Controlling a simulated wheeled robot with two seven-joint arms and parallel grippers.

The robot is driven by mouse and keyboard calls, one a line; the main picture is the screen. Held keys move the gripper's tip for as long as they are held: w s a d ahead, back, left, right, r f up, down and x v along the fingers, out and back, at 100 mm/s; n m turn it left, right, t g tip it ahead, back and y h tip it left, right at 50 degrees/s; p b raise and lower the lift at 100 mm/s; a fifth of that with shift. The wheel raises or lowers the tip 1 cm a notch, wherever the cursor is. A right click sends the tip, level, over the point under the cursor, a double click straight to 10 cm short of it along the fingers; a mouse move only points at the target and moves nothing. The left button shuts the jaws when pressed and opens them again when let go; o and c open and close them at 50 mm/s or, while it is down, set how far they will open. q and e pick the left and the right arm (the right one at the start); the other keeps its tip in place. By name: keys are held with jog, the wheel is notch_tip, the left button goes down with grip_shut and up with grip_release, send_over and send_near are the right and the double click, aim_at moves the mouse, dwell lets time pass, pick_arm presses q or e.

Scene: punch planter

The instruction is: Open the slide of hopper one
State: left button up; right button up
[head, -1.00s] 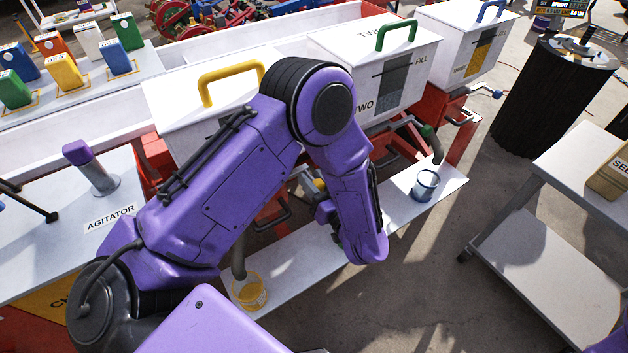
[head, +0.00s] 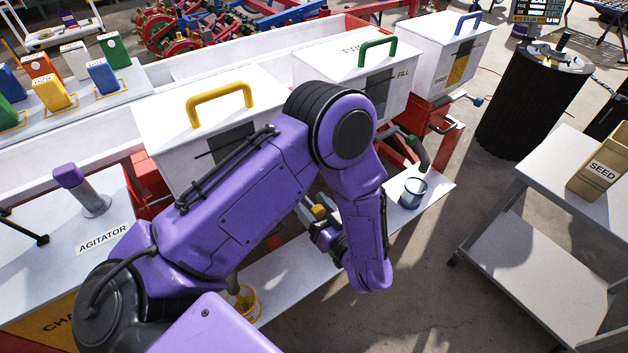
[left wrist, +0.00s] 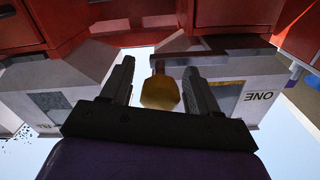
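Hopper one, a white box with a yellow lid handle (head: 219,103), stands behind my left arm in the head view, and the arm hides much of its front. A yellow knob (head: 318,211) shows low beside my left gripper (head: 326,233). In the left wrist view the hopper marked ONE (left wrist: 238,100) appears upside down at the right. There the yellow knob (left wrist: 160,92), on a short rod, lies between the spread fingers of the left gripper (left wrist: 160,85), with small gaps on both sides. Whether it is the slide's handle cannot be confirmed. My right gripper is not in view.
Hopper two with a green handle (head: 378,50) and hopper three with a blue handle (head: 467,22) stand further right. A white shelf (head: 290,280) below carries a yellow cup (head: 243,302) and a blue cup (head: 412,193). A trolley (head: 530,245) stands at the right.

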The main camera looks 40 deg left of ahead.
pick_arm(q)
jog(key=shift+d, duration=0.1)
jog(key=v, duration=1)
jog(key=shift+d+b, duration=0.2)
jog(key=shift+b, duration=0.1)
jog(key=shift+s, duration=0.1)
